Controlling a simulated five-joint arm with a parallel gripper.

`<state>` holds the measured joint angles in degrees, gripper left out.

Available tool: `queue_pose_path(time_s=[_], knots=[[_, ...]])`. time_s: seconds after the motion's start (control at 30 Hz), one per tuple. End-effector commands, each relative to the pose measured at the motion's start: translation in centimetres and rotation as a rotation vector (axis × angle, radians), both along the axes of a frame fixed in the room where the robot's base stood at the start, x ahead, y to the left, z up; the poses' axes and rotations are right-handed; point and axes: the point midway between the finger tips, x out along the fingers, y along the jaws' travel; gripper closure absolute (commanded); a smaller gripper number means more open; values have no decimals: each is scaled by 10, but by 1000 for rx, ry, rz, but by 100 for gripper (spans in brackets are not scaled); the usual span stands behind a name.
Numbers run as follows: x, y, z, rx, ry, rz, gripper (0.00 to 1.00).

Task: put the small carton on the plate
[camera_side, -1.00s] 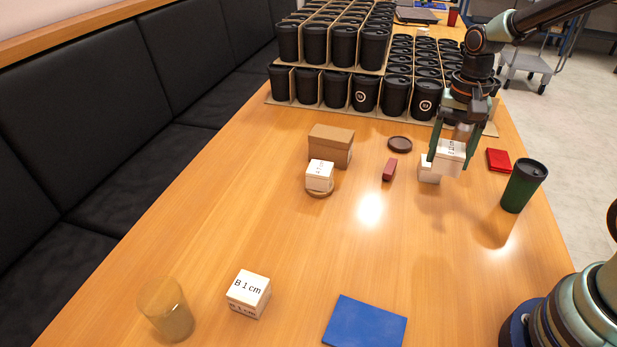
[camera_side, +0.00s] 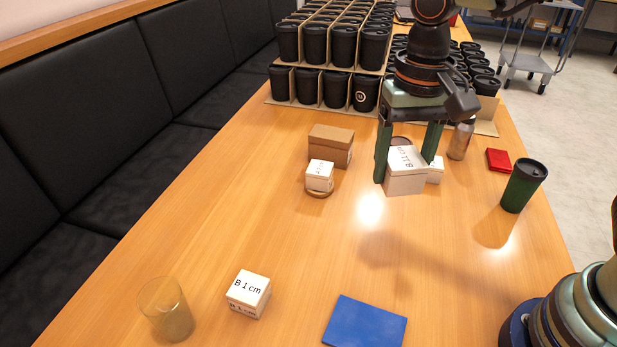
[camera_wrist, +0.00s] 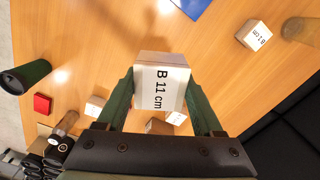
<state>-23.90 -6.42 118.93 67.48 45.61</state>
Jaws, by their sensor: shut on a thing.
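My gripper (camera_side: 408,165) is shut on a white carton (camera_side: 405,178) printed "B 11 cm". It holds the carton above the table, a finger on each side; the carton also shows in the wrist view (camera_wrist: 161,85). A blue flat square (camera_side: 365,323) lies bare at the front. I cannot tell which flat thing is the plate.
A brown box (camera_side: 330,144) stands behind the disc carton. A clear tumbler (camera_side: 166,308) is at front left. A green cup (camera_side: 522,185), a red square (camera_side: 498,160) and a bottle (camera_side: 461,139) are at right. Stacked black cups (camera_side: 335,88) fill the back.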

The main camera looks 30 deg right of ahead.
Motion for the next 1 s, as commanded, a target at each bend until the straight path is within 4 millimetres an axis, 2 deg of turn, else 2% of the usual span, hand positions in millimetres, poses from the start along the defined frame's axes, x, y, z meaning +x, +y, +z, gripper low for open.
queue_pose_path(time_s=[0.03, 0.1, 0.23, 0.4, 0.57, 0.67, 1.0], knots=[[-12, 19, 1, 1, -1, 63, 90], [-28, 39, 2, 1, -1, 131, 90], [-56, 69, 3, 0, -1, 243, 90], [-83, 91, 4, 1, 0, 340, 90], [-94, 98, 1, 0, 0, 376, 90], [-95, 99, -12, -3, 3, 380, 90], [-96, 97, -93, -6, 8, 379, 90]])
